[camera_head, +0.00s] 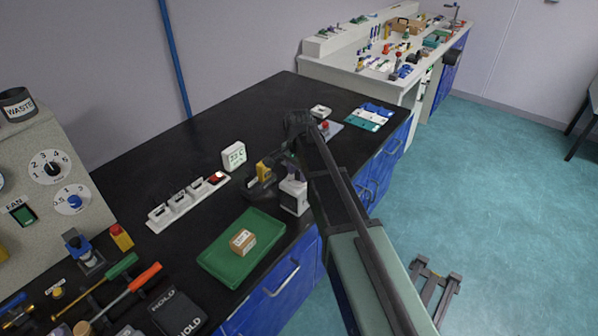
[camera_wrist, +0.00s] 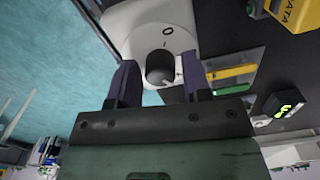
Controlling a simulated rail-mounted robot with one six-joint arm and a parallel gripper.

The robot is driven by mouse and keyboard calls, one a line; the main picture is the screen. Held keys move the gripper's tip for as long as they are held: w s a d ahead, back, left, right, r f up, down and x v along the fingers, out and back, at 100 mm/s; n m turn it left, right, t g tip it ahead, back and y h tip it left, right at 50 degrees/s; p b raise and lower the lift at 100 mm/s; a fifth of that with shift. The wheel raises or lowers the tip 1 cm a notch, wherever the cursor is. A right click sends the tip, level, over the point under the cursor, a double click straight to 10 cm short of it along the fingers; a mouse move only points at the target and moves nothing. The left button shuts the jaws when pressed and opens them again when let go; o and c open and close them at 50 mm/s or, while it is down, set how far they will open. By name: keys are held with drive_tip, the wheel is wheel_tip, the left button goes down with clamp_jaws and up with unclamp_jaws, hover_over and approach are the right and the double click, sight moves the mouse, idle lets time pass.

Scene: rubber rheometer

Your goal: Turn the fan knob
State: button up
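In the wrist view, a dark grey round knob (camera_wrist: 160,67) sits on a white rounded housing (camera_wrist: 150,20) with a small "0" mark near it. My gripper (camera_wrist: 159,78) is open, with one dark purple finger on each side of the knob. Narrow gaps show between the fingers and the knob. In the head view, a white housing (camera_head: 294,196) stands near the bench's front edge, below my gripper (camera_head: 290,166); the fingertips are small and partly hidden there.
A green tray (camera_head: 212,262) with a small box (camera_head: 243,241) lies in front. A white timer (camera_head: 234,156) and a white strip with several sockets (camera_head: 160,224) stand behind. A yellow DATA object (camera_wrist: 296,14) is near my gripper in the wrist view.

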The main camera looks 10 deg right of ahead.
drive_tip(key=shift+o, duration=0.9)
wheel_tip(320, 180, up, 11)
drive_tip(key=p, duration=1)
drive_tip(key=shift+p, duration=0.4)
drive_tip(key=shift+f, duration=0.1)
